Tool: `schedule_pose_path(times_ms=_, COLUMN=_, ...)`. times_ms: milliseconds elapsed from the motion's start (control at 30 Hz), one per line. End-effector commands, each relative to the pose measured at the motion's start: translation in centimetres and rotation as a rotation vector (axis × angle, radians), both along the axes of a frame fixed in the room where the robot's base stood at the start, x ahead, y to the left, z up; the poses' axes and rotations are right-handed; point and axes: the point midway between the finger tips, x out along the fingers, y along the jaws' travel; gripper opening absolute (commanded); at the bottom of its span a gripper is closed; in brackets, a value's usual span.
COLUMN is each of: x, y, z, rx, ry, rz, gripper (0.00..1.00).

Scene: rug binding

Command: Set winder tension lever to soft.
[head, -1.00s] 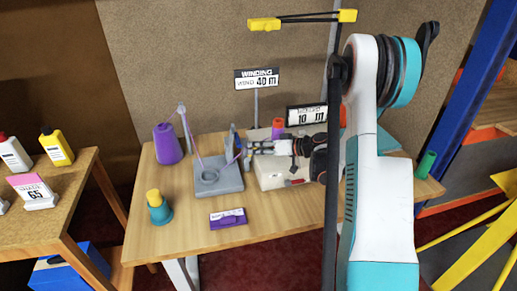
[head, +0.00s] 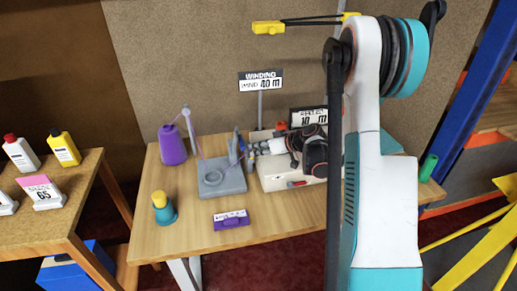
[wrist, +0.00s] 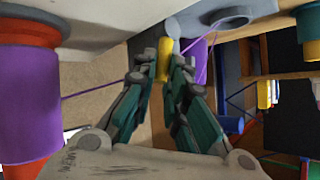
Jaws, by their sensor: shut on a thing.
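A cream winder box (head: 290,184) stands on the table, with a small red part on its front and an orange spool end behind my arm. To its left, a grey stand (head: 222,188) has a flat ring and a thin blue-grey upright (head: 233,149). My gripper (head: 251,149) reaches left across the box to beside this upright. In the wrist view, my gripper (wrist: 164,72) is shut on a small yellow piece (wrist: 165,56). I cannot tell for certain whether it is the tension lever; its markings do not show. A purple spool (wrist: 30,103) stands close on the left.
A purple yarn cone (head: 172,146) and a yellow-topped teal cone (head: 163,210) stand at the table's left. A purple labelled block (head: 231,219) lies in front. A purple strand runs near the stand. Signs (head: 261,81) stand behind. The table's front is mostly clear.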

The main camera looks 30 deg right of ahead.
Motion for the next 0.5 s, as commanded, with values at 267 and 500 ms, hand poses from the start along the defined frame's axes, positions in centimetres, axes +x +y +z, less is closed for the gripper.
schedule_pose_path(times_ms=267, x=0.01, y=-0.03, z=0.01, rx=0.001, ry=0.0, rz=-0.001, gripper=0.32)
schedule_pose_path(times_ms=500, x=-0.12, y=-0.11, z=0.09, rx=0.001, ry=0.0, rz=-0.001, gripper=0.32)
